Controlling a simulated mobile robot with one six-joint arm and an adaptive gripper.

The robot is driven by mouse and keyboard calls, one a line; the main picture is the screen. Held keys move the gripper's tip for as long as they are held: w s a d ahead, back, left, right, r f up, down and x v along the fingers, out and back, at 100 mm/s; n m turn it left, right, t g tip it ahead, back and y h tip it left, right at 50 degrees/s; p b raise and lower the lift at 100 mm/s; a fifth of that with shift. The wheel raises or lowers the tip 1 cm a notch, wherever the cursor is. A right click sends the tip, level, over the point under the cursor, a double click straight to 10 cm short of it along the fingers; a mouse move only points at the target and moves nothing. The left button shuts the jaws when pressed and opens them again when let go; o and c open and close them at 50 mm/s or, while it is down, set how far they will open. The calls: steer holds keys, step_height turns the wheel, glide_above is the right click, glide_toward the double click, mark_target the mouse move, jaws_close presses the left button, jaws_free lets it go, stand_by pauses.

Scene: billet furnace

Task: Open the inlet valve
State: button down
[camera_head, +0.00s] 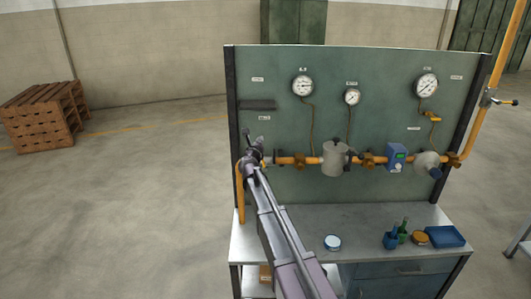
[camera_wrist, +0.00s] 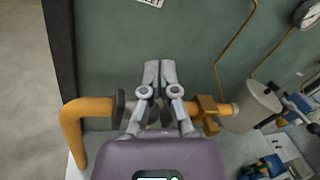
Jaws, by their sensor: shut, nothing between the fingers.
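My gripper (camera_head: 254,148) is in front of the left end of the orange pipe (camera_head: 300,160) on the panel. In the wrist view its two grey fingers (camera_wrist: 159,72) are together, with nothing held between them. They overlap the pipe and point at the panel above it. A dark rounded part (camera_wrist: 118,105), perhaps of the inlet valve's handle, shows just left of the fingers by the pipe elbow (camera_wrist: 75,122). The valve body is mostly hidden behind my gripper, so its handle position and any contact cannot be told.
A grey cylinder (camera_head: 336,158), a blue meter (camera_head: 397,157) and a regulator (camera_head: 427,163) sit along the pipe to the right. Gauges (camera_head: 302,86) hang above. The bench top (camera_head: 290,222) holds small containers and a blue tray (camera_head: 446,236).

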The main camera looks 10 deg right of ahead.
steer(key=s+d+f+m+g+y+b, duration=0.35)
steer(key=f+m, duration=0.55)
steer(key=m, duration=0.5)
steer(key=s+d+f+m+g+y+b, duration=0.25)
steer(key=s+f+m, duration=0.25)
steer(key=f+m, duration=0.65)
steer(key=s+d+r+m+t+y+b, duration=0.2)
steer(key=r+m+t+y, duration=0.1)
steer(key=m, duration=1)
steer(key=s+d+r+m+t+y+b, duration=0.1)
steer(key=r+m+y, duration=0.5)
steer(key=m, duration=0.7)
step_height(320, 180, up, 2)
steer(key=d+t+b, duration=0.1)
steer(key=t+b, duration=0.1)
steer(key=shift+s+t, duration=0.3)
steer(key=shift+s, duration=0.05)
